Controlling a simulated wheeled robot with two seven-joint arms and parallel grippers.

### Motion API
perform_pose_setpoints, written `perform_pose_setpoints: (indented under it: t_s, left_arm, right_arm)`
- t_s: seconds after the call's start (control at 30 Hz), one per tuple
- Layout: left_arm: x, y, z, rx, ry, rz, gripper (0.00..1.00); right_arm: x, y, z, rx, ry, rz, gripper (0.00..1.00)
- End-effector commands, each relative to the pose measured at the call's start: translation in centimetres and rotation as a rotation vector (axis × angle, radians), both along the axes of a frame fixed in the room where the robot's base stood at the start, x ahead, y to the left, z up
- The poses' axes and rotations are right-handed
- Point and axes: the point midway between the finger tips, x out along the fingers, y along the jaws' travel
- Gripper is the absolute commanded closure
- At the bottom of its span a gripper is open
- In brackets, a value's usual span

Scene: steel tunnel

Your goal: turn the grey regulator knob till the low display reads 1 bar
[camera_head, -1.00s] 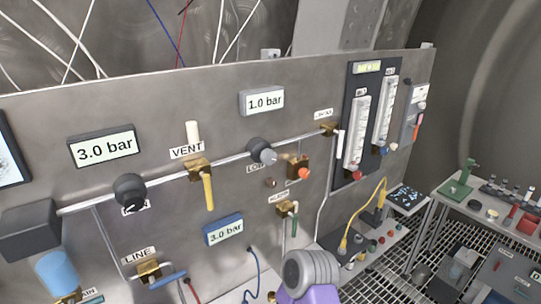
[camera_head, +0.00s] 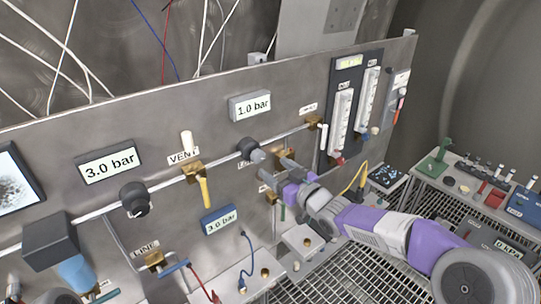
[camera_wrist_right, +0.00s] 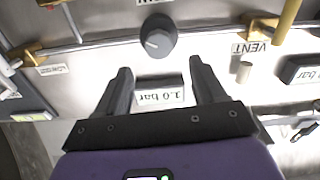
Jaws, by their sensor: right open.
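The grey regulator knob (camera_head: 247,147) sits on the steel panel below the low display (camera_head: 250,105), which reads 1.0 bar. My right gripper (camera_head: 268,162) is at the panel just right of the knob and partly hides the area around it. In the right wrist view the picture is upside down. There the open fingers (camera_wrist_right: 160,66) point at the dark round knob (camera_wrist_right: 157,40), which lies just past the tips with nothing between them. The low display (camera_wrist_right: 160,92) shows between the fingers. My left gripper is not seen.
A larger display (camera_head: 110,164) reads 3.0 bar, above another dark knob (camera_head: 134,198). A blue display (camera_head: 219,220) also reads 3.0 bar. The yellow-handled vent valve (camera_head: 195,175) is left of the grey knob. Flowmeters (camera_head: 342,118) stand at the right.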

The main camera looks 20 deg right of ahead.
Motion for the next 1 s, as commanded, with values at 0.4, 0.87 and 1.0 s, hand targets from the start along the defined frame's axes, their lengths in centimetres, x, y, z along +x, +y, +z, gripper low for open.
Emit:
perform_pose_setpoints:
  t_s: [0.4,0.87,1.0]
  left_arm:
    - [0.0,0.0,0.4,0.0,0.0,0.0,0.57]
    - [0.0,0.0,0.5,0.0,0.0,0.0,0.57]
    - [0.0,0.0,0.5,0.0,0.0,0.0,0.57]
  right_arm:
    - [5.3,1.8,-0.1,0.006,0.004,-0.001,0.31]
    - [6.4,2.2,-0.3,0.002,0.005,-0.003,0.32]
    - [6.4,2.2,-0.3,0.003,0.005,-0.003,0.54]
